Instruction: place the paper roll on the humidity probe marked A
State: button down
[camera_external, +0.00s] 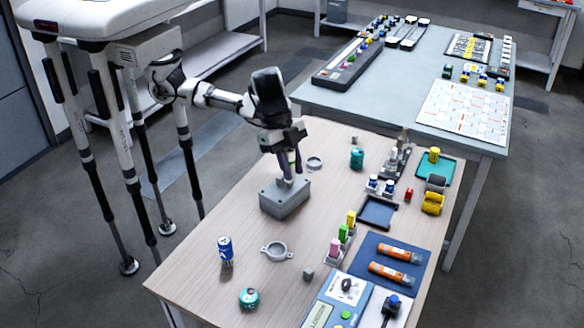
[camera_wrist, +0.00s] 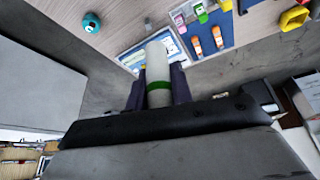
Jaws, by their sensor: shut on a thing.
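My gripper (camera_external: 288,170) points down over a grey box (camera_external: 280,202) near the table's left edge. In the wrist view my gripper (camera_wrist: 158,88) is shut on a white cylinder (camera_wrist: 156,62) with a green band. It may be the paper roll, but I cannot tell for sure. Its free end sticks out past the fingers. I cannot tell whether it touches the grey box. Two orange tubes with white labels, an upper one (camera_external: 400,252) and a lower one (camera_external: 391,274), lie on a blue mat (camera_external: 362,258). They may be probes; no letter A is readable.
Another teal can (camera_external: 357,158) stands farther back. A rack with pink, green and yellow items (camera_external: 343,238) stands left of the mat. The table's middle is mostly clear.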

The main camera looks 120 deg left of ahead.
jog(key=s+d+r+p, duration=0.2)
jog(key=s+d+r, duration=0.2)
jog(key=s+d, duration=0.85)
send_over(226, 242)
jog(key=shift+n+y, duration=0.3)
jog(key=shift+n, duration=0.1)
notch_tip(226, 242, down, 15)
jog(key=shift+f, duration=0.1)
jog(key=shift+f+p, duration=0.5)
jog(key=shift+f, duration=1.75)
jog(key=shift+f, duration=0.1)
jog(key=c, duration=1.2)
grip_release()
jog(key=shift+c, duration=0.2)
jog(key=b+v, duration=0.1)
jog(key=v, duration=1.1)
jog(key=shift+r, duration=0.2)
